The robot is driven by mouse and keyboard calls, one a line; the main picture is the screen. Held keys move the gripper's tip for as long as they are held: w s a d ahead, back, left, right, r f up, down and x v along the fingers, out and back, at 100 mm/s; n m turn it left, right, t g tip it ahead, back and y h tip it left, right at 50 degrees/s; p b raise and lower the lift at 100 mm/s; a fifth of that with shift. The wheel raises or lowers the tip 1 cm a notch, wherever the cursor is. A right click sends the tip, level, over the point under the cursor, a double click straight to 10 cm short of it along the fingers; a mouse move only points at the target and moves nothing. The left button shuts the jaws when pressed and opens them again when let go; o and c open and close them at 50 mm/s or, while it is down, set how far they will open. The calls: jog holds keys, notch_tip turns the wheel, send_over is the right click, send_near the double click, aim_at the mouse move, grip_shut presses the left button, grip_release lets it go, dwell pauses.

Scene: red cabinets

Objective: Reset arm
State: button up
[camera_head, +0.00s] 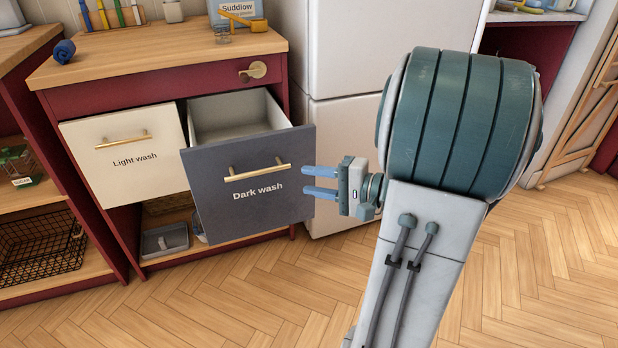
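My gripper (308,181) is at the middle of the view, at the end of my arm, which fills the right centre. Its two blue fingers point left and are parted, with nothing between them. The fingertips are close to the right edge of the dark grey "Dark wash" drawer (222,205); whether they touch it I cannot tell. The drawer is pulled out, and its visible inside looks empty. Its brass handle (257,172) is free of the gripper.
The "Light wash" drawer (125,160) beside it looks nearly shut. The wooden counter (150,55) holds a blue rolled cloth (64,51) and a "Suddlow" box (237,9). A white fridge-like cabinet (340,115) stands behind my gripper. The wooden floor (230,305) in front is clear.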

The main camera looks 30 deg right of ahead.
dwell(0.3)
jog(key=s+a+r+n+g+h+p, duration=0.1)
jog(key=s+a+r+n+g+p, duration=0.2)
jog(key=s+a+r+g+p, duration=0.5)
jog(key=s+a+r+n+g+h+p, duration=0.1)
jog(key=a+r+n+g+p, duration=0.2)
jog(key=a+r+p, duration=0.6)
jog(key=s+d+r+n+h+p, duration=0.1)
jog(key=r+h+p, duration=0.2)
jog(key=r+p, duration=0.2)
jog(key=s+d+r+n+h+p, duration=0.1)
jog(key=d+r+n+h+p, duration=0.1)
jog(key=r+p, duration=0.4)
jog(key=s+d+r+n+t+h+p, duration=0.1)
jog(key=d+r+n+h+p, duration=0.1)
jog(key=r+p, duration=0.3)
jog(key=h+p, duration=0.1)
jog(key=p, duration=0.3)
jog(key=shift+s+r+h, duration=0.3)
jog(key=shift+s, duration=0.1)
